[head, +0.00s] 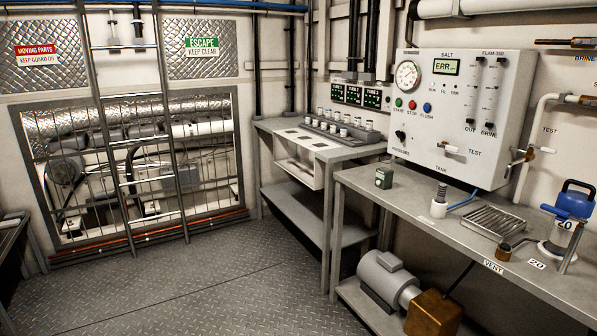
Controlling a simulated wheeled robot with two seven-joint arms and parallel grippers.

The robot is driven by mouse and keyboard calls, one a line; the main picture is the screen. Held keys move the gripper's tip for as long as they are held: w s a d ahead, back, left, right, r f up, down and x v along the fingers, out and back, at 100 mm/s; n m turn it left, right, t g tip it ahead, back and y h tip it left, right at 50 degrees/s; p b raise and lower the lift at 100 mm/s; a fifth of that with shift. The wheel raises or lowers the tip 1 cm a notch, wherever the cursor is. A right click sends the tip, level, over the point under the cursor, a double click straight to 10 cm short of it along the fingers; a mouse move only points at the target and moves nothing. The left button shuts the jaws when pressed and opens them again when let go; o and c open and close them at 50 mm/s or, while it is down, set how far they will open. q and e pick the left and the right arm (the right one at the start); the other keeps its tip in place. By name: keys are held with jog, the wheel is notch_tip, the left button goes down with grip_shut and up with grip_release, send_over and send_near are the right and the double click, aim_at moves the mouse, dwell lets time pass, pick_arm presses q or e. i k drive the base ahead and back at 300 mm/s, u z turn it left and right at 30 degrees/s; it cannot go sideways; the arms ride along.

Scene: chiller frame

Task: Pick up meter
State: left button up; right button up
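A small dark green boxy device (384,177), which looks like the meter, stands on the grey metal bench (410,208) near its left end. A small light patch shows on its front; its markings are too small to read. Clear bench top surrounds it. Neither of my grippers shows in the head view.
On the same bench are a white cup with a dark coil (439,205), a wire rack (491,221) and a blue-handled container (567,222). A control panel (461,115) hangs above. A motor (388,280) sits below. Open floor (190,290) lies left.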

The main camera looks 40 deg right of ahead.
aim_at(384, 174)
jog(key=z, duration=0.15)
jog(key=i, duration=2.55)
jog(key=z, duration=0.55)
